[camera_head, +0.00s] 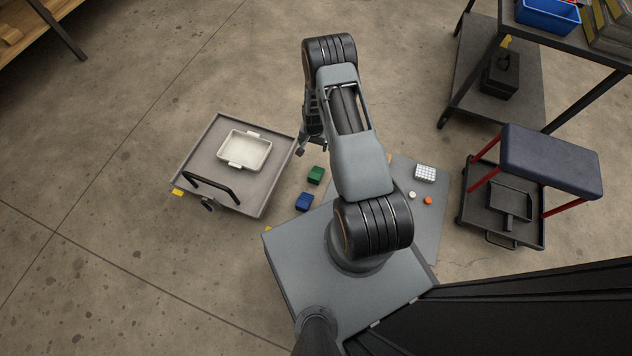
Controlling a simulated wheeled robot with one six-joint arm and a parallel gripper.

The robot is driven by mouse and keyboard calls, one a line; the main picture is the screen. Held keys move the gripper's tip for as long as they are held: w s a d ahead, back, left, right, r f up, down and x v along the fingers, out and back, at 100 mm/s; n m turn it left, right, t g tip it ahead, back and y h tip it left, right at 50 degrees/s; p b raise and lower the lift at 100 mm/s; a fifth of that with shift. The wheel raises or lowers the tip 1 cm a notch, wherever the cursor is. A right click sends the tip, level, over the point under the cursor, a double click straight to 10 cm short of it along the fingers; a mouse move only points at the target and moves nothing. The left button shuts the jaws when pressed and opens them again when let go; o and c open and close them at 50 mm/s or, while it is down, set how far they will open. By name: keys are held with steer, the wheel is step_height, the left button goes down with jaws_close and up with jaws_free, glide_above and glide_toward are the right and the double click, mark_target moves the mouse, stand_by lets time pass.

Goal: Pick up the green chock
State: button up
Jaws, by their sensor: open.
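The green chock (315,175) is a small green block on the concrete floor, left of my arm and right of the grey cart. My gripper (302,147) points down above and slightly left of the green chock in the picture, apart from it. It is small and partly hidden by my arm, and it appears empty. A blue block (304,201) lies just below the green chock in the picture.
A low grey cart (190,167) with a black handle carries a white tray (245,150) at left. A grey mat (430,225) holds a white grid block (425,173) and small white and orange pieces. A padded stool (550,160) and a workbench (475,75) stand at right.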

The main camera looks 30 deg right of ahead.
steer(key=b, duration=0.5)
glide_above(316, 172)
steer(key=shift+m, duration=0.3)
step_height(316, 172, down, 15)
steer(key=shift+f, duration=0.1)
steer(key=shift+f+b, duration=1.85)
steer(key=shift+f, duration=1.25)
steer(key=shift+c, duration=0.2)
steer(key=c, duration=1.1)
steer(key=shift+r, duration=0.1)
